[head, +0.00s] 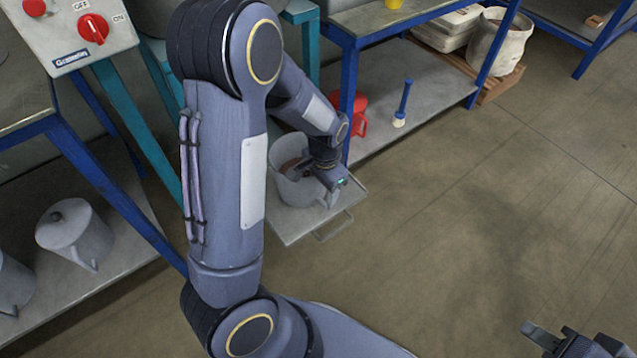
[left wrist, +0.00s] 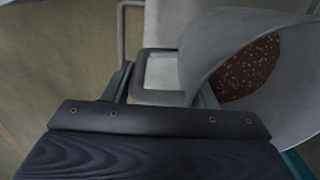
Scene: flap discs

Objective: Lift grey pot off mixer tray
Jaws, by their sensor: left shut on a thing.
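The grey pot (head: 297,188) stands on the mixer tray (head: 290,230) in the head view, with dark reddish-brown contents inside. In the left wrist view the pot (left wrist: 205,60) fills the upper right, its speckled brown contents showing, and its squared handle (left wrist: 160,97) sticks out toward the gripper. My left gripper (head: 333,190) is at the pot's right side, shut on the handle; its fingertips are mostly hidden. The tray (left wrist: 165,22) shows behind the handle. My right gripper (head: 545,338) is at the lower right, far from the pot; its fingers are partly cut off.
A blue-framed shelf (head: 400,110) stands behind the tray, with a red can (head: 359,117) and a blue-handled brush (head: 403,103). A lidded grey pot (head: 75,234) sits on the lower left shelf. A switch box (head: 75,30) is at upper left. The floor at right is clear.

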